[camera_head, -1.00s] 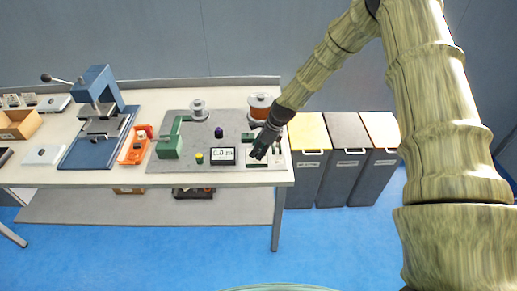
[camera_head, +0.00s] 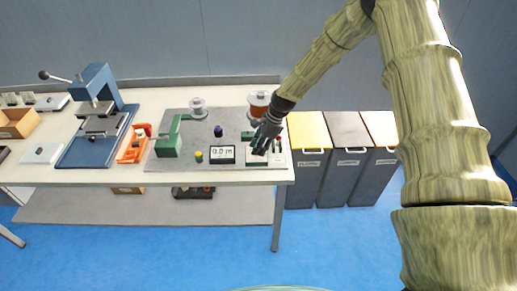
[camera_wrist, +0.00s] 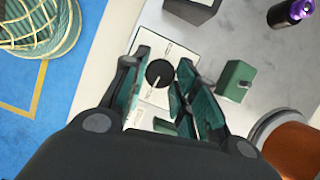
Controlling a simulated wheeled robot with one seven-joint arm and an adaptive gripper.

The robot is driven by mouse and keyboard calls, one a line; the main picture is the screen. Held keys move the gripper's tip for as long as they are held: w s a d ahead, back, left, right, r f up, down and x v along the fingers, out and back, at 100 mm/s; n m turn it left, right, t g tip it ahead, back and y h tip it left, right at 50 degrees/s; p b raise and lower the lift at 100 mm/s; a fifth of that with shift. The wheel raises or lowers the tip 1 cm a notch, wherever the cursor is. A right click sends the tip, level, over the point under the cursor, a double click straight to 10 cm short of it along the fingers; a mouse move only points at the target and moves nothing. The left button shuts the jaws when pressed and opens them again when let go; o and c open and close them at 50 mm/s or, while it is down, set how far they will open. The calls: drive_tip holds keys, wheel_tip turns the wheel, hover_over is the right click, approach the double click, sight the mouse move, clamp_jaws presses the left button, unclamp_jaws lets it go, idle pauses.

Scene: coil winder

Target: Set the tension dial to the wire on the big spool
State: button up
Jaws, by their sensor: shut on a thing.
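The tension dial (camera_wrist: 158,74) is a black round knob with a pale pointer line, on a white plate (camera_wrist: 152,99) with small marks I cannot read. My gripper (camera_wrist: 166,84) has its green fingers on either side of the dial and is shut on it. In the head view my gripper (camera_head: 262,146) is at the right end of the bench and hides the dial. The big spool (camera_head: 257,99), wound with copper-orange wire, stands just behind it. The spool also shows at the lower right of the wrist view (camera_wrist: 292,148). Any label on it is unreadable.
A display (camera_head: 222,154) reads 0.0 m beside the dial plate. A green block (camera_wrist: 237,80) stands close to the fingers. A purple-topped piece (camera_head: 218,131), a yellow-topped button (camera_head: 199,157) and a bare spool (camera_head: 197,108) share the grey board. Bins (camera_head: 348,165) stand right of the bench.

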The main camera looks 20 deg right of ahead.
drive_tip(key=n, duration=0.2)
drive_tip(key=n+g+b, duration=0.1)
drive_tip(key=n, duration=0.1)
drive_tip(key=n+g+b, duration=0.1)
drive_tip(key=n, duration=0.1)
drive_tip(key=shift+w+h, duration=0.3)
drive_tip(key=n+g+b, duration=0.1)
drive_tip(key=n, duration=0.2)
drive_tip(key=n+g+h+b, duration=0.1)
drive_tip(key=n, duration=0.2)
drive_tip(key=shift+w+a+r+n+h, duration=0.1)
drive_tip(key=shift+w+a+n+h, duration=0.1)
drive_tip(key=shift+n+h, duration=0.15)
drive_tip(key=shift+n, duration=0.25)
drive_tip(key=shift+c, duration=0.2)
drive_tip(key=o, duration=1.1)
drive_tip(key=shift+s, duration=0.1)
drive_tip(key=shift+c, duration=0.2)
drive_tip(key=shift+g, duration=0.3)
drive_tip(key=v, duration=1.2)
